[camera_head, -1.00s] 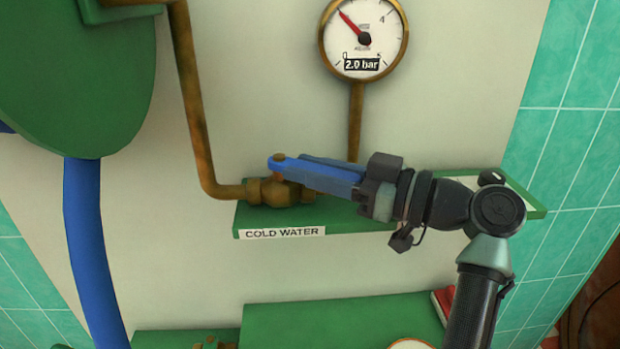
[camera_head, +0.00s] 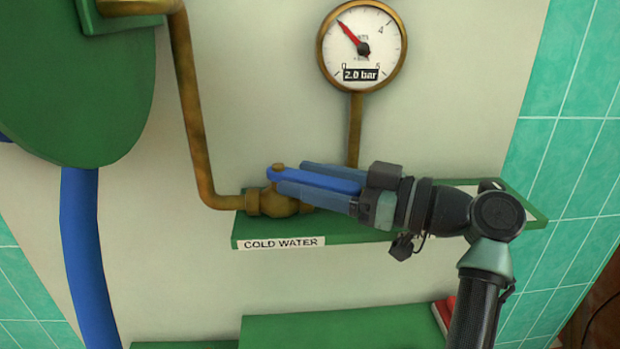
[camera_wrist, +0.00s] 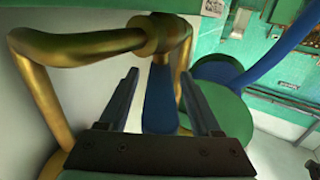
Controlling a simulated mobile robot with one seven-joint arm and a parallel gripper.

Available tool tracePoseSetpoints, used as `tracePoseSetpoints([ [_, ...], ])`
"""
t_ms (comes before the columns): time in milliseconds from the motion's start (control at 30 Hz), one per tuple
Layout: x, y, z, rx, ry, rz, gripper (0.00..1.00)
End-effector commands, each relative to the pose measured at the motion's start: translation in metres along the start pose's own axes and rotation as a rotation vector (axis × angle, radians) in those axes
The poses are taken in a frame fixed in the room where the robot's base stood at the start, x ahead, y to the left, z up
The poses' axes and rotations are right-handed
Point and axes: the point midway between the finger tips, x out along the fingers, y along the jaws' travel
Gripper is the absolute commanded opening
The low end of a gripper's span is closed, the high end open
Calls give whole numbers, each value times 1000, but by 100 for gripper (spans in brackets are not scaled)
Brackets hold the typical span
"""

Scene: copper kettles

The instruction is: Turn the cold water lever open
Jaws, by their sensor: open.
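The cold water lever (camera_head: 318,179) is a blue bar on a brass valve (camera_head: 278,200), above the "COLD WATER" label (camera_head: 281,243). It points right from its pivot, along the pipe line. My gripper (camera_head: 293,176) reaches in from the right. Its jaws are open, with one finger on each side of the lever. In the wrist view the blue lever (camera_wrist: 160,100) lies between the two fingers of my gripper (camera_wrist: 160,76), with gaps showing on both sides.
A brass pipe (camera_head: 190,105) rises left of the valve. A pressure gauge (camera_head: 362,45) reading 2.0 bar stands above on its own stem. A green shelf (camera_head: 350,233) runs beneath the valve. A blue pipe (camera_head: 82,250) hangs at left.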

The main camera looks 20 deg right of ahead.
Motion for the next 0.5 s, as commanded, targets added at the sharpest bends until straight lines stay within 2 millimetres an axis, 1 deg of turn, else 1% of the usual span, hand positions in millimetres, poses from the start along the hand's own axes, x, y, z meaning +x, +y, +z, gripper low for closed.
tracePoseSetpoints([
  [133,-6,1,0,0,1,2,65],
  [233,-18,1,-1,1,1,4,65],
  [367,-45,1,-1,1,1,5,65],
  [500,-78,1,-1,0,1,5,65],
])
